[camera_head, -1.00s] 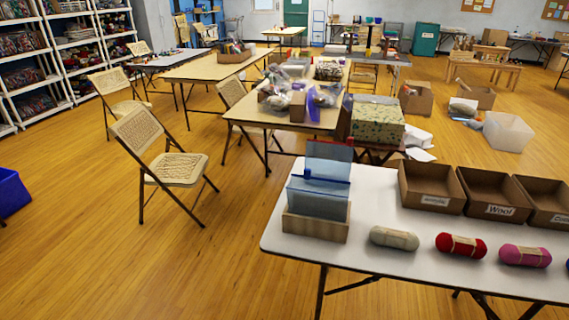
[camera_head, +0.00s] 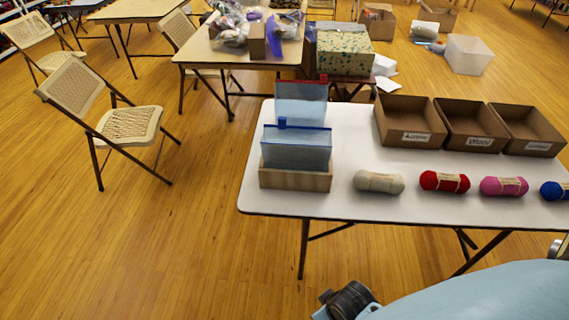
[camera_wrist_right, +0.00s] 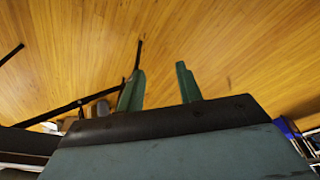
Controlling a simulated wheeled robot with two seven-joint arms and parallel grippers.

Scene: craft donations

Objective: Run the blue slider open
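A clear bag with a blue zip along its top edge (camera_head: 297,150) stands upright in a wooden holder (camera_head: 295,180) at the left end of the white table. The blue slider (camera_head: 282,123) sits on that zip, left of its middle. Behind it stands a second clear bag (camera_head: 300,105) with a red slider (camera_head: 323,79) near its right end. My right gripper (camera_wrist_right: 160,72) is open and empty in the right wrist view, with bare wooden floor beyond its fingers.
Yarn skeins lie in a row right of the holder: cream (camera_head: 379,181), red (camera_head: 444,181), pink (camera_head: 504,186) and blue (camera_head: 554,190). Labelled open boxes (camera_head: 409,137) stand behind them. A folding chair (camera_head: 128,128) stands left of the white table (camera_head: 345,150), with clear floor between.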

